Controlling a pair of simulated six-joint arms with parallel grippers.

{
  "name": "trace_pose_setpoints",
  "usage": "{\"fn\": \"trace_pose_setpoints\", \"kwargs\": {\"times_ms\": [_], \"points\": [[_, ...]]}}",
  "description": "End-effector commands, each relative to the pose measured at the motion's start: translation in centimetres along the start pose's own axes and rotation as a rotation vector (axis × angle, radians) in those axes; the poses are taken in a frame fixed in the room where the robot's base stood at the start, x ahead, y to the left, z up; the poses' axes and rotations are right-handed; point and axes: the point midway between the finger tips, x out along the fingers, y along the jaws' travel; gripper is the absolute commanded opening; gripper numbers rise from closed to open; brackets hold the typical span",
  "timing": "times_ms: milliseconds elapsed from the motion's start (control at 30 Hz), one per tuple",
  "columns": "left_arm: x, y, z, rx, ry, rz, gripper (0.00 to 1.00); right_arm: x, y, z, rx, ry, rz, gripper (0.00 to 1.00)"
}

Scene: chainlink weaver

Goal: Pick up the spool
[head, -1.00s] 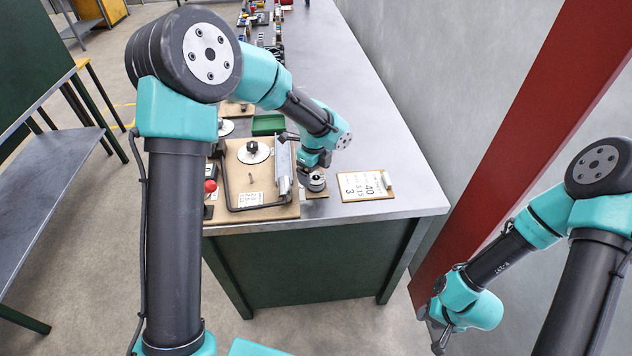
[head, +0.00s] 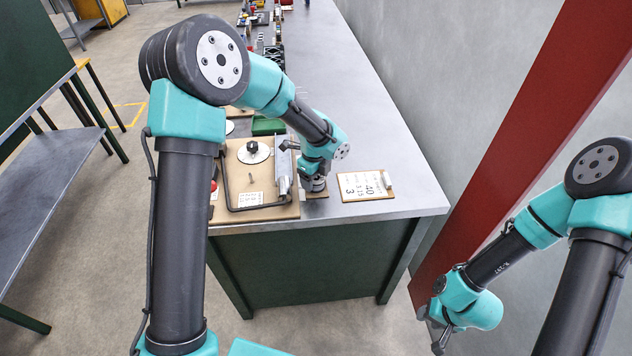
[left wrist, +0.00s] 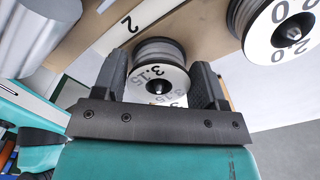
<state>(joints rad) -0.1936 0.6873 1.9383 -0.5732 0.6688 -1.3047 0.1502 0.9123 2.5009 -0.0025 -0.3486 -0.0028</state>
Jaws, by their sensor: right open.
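In the left wrist view a grey wire spool (left wrist: 158,75) marked 3.15 sits between the two fingers of my left gripper (left wrist: 160,88). The fingers lie close along both sides of its rim; whether they press on it is not clear. In the head view my left gripper (head: 312,180) is down at the bench's near end, where the spool is mostly hidden under it. My right gripper (head: 438,335) hangs open and empty, off the bench at lower right.
A second spool (left wrist: 285,28) marked 2.0 is close by in the left wrist view. A wooden board (head: 224,210) with a bent metal frame lies left of my left gripper. A clipboard card (head: 362,186) lies to its right. The bench top (head: 385,130) further right is clear.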

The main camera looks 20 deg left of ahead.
Motion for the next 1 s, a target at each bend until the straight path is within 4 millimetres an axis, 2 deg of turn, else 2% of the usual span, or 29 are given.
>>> {"fn": "trace_pose_setpoints", "kwargs": {"times_ms": [67, 400, 733, 867, 1000], "points": [[0.0, 0.0, 0.0, 0.0, 0.0, 0.0, 0.58, 0.0, 0.0, 0.0, 0.0, 0.0, 0.0, 0.43], [0.0, 0.0, 0.0, 0.0, 0.0, 0.0, 0.25, 0.0, 0.0, 0.0, 0.0, 0.0, 0.0, 0.43], [-0.5, -0.1, 0.0, 0.0, -0.001, -0.002, 0.25, 0.0, 0.0, 0.0, 0.0, 0.0, 0.0, 0.43], [-1.7, -0.1, 0.0, 0.0, -0.001, -0.005, 0.25, 0.0, 0.0, 0.0, 0.0, 0.0, 0.0, 0.43], [-4.0, -0.1, 0.1, -0.001, -0.002, -0.005, 0.25, 0.0, 0.0, 0.0, 0.0, 0.0, 0.0, 0.43]]}}
